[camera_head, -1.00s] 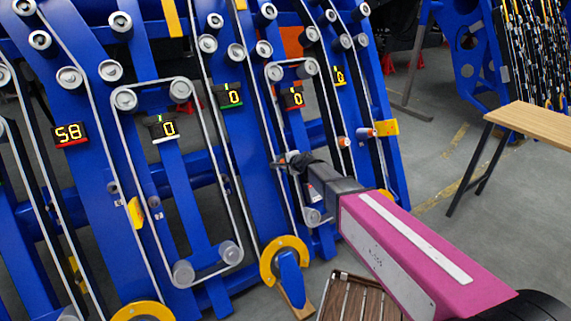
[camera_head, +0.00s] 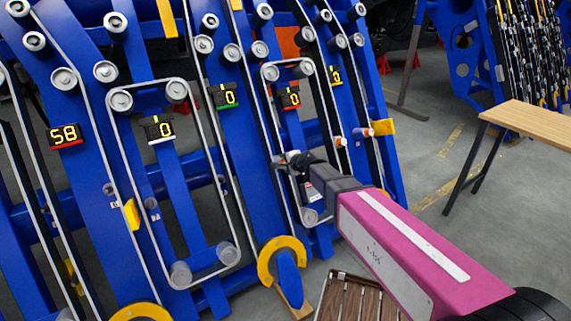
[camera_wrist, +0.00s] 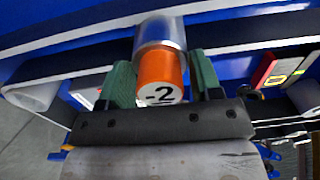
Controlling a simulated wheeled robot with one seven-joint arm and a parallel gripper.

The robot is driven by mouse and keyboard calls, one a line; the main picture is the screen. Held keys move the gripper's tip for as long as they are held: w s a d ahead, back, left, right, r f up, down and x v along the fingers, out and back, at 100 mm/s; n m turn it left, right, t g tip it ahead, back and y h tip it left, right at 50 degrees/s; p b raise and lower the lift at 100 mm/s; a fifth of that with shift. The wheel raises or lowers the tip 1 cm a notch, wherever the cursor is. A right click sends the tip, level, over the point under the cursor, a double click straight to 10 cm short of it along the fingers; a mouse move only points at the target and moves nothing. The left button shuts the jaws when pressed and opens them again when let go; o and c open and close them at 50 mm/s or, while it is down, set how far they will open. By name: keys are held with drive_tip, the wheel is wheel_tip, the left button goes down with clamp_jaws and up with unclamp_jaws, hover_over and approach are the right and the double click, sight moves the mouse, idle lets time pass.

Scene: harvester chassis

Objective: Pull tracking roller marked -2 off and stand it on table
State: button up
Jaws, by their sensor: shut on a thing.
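The tracking roller marked -2 (camera_wrist: 160,72) shows in the wrist view, with an orange end, a white face reading "-2" and a silver shaft part behind it. My gripper (camera_wrist: 160,88) has its green fingers on both sides of the orange end and is shut on it. The roller's silver part still meets the blue chassis behind. In the head view my gripper (camera_head: 291,160) is against the blue chassis (camera_head: 236,170) near a belt loop, and the roller is hidden there. The wooden-topped table (camera_head: 535,125) stands at the right.
Other orange-ended rollers (camera_head: 341,141) stick out to the right of my gripper. Several number displays (camera_head: 289,97) and belts line the chassis. A slatted wooden crate (camera_head: 352,298) is below my arm. Open grey floor lies between chassis and table.

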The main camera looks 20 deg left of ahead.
drive_tip(key=v, duration=0.6)
drive_tip(key=shift+s+d+r, duration=0.15)
drive_tip(key=shift+r, duration=0.05)
idle(1.2)
idle(0.4)
